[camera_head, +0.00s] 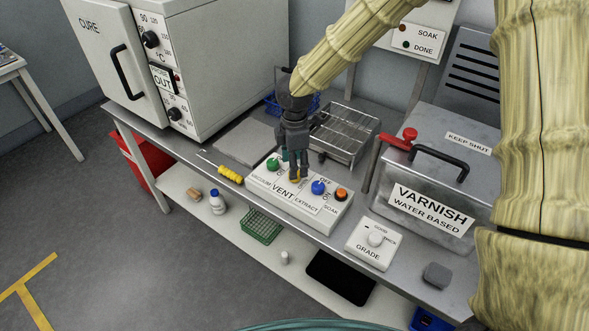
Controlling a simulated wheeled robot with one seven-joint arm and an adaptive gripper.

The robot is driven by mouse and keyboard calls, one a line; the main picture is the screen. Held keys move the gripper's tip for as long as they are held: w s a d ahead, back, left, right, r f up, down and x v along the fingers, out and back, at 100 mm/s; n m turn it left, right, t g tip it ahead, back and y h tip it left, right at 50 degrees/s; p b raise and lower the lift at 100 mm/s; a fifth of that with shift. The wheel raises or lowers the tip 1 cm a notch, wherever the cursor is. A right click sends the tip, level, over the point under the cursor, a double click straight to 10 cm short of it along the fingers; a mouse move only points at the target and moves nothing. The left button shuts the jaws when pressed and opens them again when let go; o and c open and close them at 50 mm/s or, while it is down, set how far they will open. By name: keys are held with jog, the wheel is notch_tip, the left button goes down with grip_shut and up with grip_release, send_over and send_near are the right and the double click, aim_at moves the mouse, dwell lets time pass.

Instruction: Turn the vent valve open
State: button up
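The white control box (262,184) stands at the front of the metal bench, with the labels VACUUM, VENT, EXTRACT and SOAK on it. A yellow knob (294,179), the vent valve, sits just above the VENT label and is mostly hidden by my gripper. My gripper (298,173) points down with its fingertips at this knob. Whether the fingers are closed on it, or just around it, I cannot tell. Its OPEN or shut setting is hidden too.
A green knob (273,164) is left of the gripper; a blue knob (318,187) and an orange button (341,194) are close on the right. A wire rack (346,134) stands behind, a yellow-handled screwdriver (230,173) lies left, and the varnish tank (430,176) stands right.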

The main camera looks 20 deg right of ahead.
jog(key=shift+f, duration=1.85)
jog(key=c, duration=1)
